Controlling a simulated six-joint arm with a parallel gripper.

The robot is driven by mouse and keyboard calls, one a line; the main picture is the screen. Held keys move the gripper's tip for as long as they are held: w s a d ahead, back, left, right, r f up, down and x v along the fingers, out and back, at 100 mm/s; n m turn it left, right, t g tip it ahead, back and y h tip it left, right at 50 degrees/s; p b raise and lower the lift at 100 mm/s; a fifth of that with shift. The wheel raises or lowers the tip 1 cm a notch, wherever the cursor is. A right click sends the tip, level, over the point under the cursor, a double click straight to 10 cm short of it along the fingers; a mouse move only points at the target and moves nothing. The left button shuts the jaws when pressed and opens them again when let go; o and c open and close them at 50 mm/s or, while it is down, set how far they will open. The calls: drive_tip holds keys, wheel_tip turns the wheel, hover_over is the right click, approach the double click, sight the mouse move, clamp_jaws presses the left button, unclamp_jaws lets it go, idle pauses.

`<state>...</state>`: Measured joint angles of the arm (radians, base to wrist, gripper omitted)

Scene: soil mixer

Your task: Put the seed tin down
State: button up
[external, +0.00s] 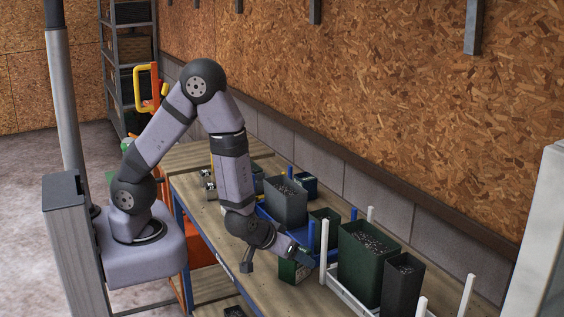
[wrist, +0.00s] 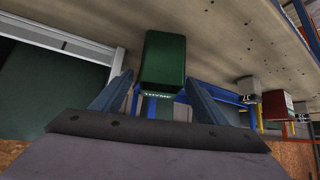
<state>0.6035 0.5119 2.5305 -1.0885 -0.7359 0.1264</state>
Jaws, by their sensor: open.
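The seed tin is dark green, with a light label reading THYME in the wrist view (wrist: 165,62). In the external view the tin (external: 289,272) appears upright on the wooden bench, between the blue tray and the white-framed tray. My gripper (external: 301,257) is low over the bench at the tin.
A white tray (external: 343,294) with posts stands close on the right, holding a green pot (external: 368,256) and a black pot (external: 402,286). Behind is a blue tray with a grey pot (external: 285,203). A red tin (wrist: 277,105) shows in the wrist view. Bare bench lies front-left.

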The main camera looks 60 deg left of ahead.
drive_tip(key=shift+p+x, duration=0.45)
drive_tip(key=shift+x, duration=2.4)
drive_tip(key=c, duration=1.3)
drive_tip(key=shift+r, duration=0.1)
drive_tip(key=shift+d+r, duration=0.1)
drive_tip(key=shift+r, duration=1)
wheel_tip(320, 180, up, 16)
drive_tip(key=p, duration=0.4)
drive_tip(key=shift+f, duration=0.2)
